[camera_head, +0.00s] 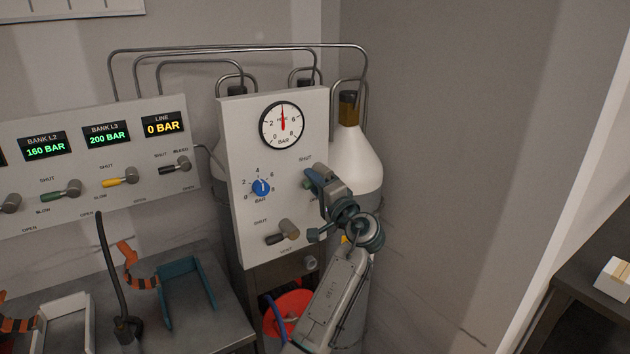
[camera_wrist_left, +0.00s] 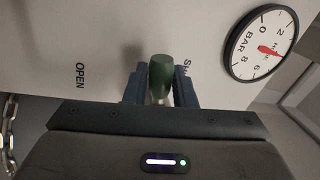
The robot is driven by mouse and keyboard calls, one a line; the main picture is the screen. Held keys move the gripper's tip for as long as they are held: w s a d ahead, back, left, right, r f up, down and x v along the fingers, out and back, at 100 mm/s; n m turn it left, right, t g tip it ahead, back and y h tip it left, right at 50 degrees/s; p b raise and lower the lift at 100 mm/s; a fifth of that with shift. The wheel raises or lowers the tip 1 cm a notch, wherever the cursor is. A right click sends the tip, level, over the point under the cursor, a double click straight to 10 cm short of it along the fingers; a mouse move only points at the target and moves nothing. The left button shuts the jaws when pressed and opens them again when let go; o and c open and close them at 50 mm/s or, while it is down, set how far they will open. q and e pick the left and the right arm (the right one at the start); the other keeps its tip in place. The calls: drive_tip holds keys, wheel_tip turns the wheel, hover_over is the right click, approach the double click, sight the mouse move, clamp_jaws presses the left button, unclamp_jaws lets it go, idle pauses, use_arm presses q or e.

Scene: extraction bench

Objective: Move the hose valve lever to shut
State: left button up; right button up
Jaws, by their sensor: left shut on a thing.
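The green-handled valve lever (camera_head: 307,183) is on the right side of the upright white panel (camera_head: 236,140), just below a SHUT label. My left gripper (camera_head: 313,176) is at this lever and covers most of it. In the left wrist view the green handle (camera_wrist_left: 161,77) sits between the two blue fingers of my left gripper (camera_wrist_left: 160,90), which is shut on it. There the handle lies close to the partly hidden SHUT lettering, and the OPEN label is farther off to the left. My right gripper is in neither view.
A pressure gauge (camera_head: 283,126), a blue knob (camera_head: 261,187) and a grey lever (camera_head: 288,229) are on the same panel. A wider panel with several levers and displays (camera_head: 163,125) stands left. White-topped cylinders (camera_head: 357,158) stand behind. A red reel (camera_head: 292,308) is below.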

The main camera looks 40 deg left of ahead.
use_arm(q)
drive_tip(key=shift+r+m+t+p, duration=0.15)
drive_tip(key=shift+r+m+p, duration=0.15)
drive_tip(key=shift+m, duration=0.3)
drive_tip(key=shift+r+m+t+p, duration=0.2)
drive_tip(key=shift+m+p, duration=0.15)
drive_tip(key=shift+m, duration=0.65)
drive_tip(key=o, duration=0.9)
drive_tip(key=shift+f, duration=0.1)
drive_tip(key=shift+r+b+v, duration=0.2)
drive_tip(key=shift+b+v, duration=2.2)
drive_tip(key=shift+v, duration=3)
